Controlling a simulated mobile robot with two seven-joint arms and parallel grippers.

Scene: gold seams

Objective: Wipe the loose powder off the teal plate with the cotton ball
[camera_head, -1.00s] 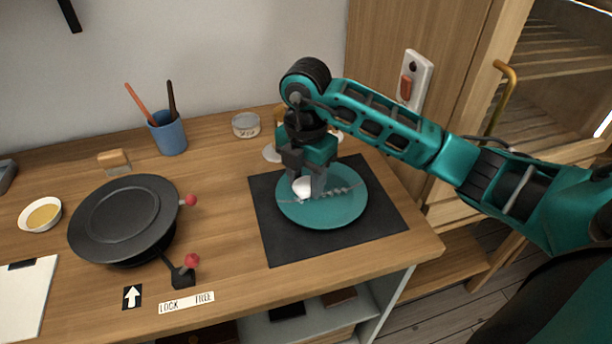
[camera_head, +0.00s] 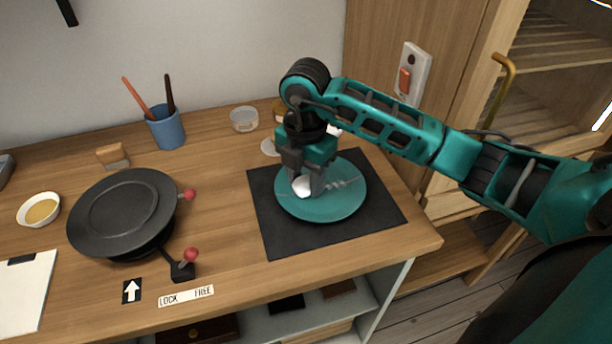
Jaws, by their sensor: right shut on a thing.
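The teal plate (camera_head: 330,207) lies on a black mat (camera_head: 285,245) at the right of the wooden table. A thin pale line with a faint branch shows across the plate. My right gripper (camera_head: 305,189) is low over the left part of the plate, shut on the white cotton ball (camera_head: 301,187). The ball is at or very near the plate's surface; I cannot tell if it touches. The gripper and arm hide the plate's back left edge. My left gripper is not in view.
A black turntable (camera_head: 120,212) with red-knobbed levers (camera_head: 191,254) stands at the left. Table between turntable and mat is clear.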

